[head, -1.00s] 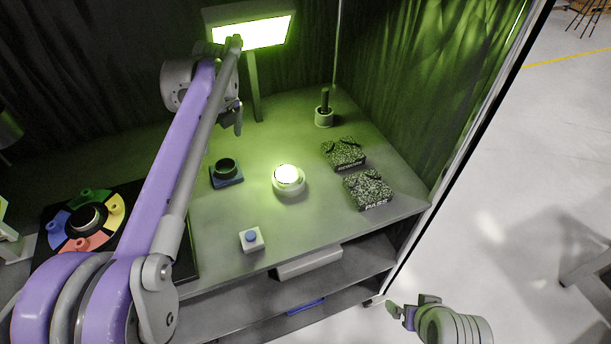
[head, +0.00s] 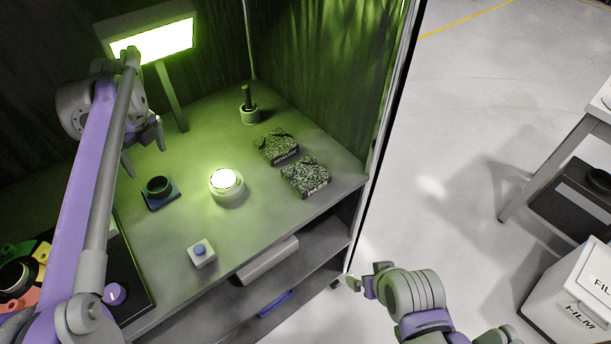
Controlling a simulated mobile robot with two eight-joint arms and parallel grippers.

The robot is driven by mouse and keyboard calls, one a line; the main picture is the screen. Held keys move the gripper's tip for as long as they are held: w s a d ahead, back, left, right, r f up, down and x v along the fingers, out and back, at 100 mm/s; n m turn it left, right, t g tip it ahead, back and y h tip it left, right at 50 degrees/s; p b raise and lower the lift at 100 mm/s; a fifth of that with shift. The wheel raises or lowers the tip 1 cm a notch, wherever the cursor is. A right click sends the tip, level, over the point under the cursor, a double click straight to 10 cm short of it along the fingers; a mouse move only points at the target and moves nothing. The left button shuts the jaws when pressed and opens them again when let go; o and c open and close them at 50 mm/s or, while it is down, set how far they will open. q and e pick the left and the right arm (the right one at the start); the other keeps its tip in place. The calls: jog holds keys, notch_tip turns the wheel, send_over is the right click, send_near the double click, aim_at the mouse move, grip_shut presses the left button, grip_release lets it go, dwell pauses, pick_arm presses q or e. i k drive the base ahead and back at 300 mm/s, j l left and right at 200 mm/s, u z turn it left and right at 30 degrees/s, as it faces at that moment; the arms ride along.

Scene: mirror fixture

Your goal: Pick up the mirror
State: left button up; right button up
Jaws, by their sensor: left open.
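A round, bright disc (head: 226,182) in a pale ring stands on the bench; it looks like the mirror, though glare hides its face. My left gripper (head: 143,150) is open and empty above the bench, up and to the left of the disc and apart from it. Its fingers point down, above a dark round piece on a blue base (head: 158,189). My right gripper (head: 364,281) is low in front of the bench's right side, away from the disc. Its finger gap is unclear.
A lit lamp panel (head: 155,40) stands at the back. A dark-handled post (head: 248,108), two speckled boxes (head: 305,177) and a blue button box (head: 201,253) surround the disc. A frame post (head: 385,140) bounds the bench at right. A white film bin (head: 575,300) stands on the floor.

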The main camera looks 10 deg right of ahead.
aim_at(227, 179)
jog(key=i+l+u, duration=0.1)
jog(key=l+u, duration=0.2)
jog(key=l, duration=0.55)
jog(key=l+u, duration=0.3)
jog(key=l, duration=0.6)
jog(key=i, duration=0.05)
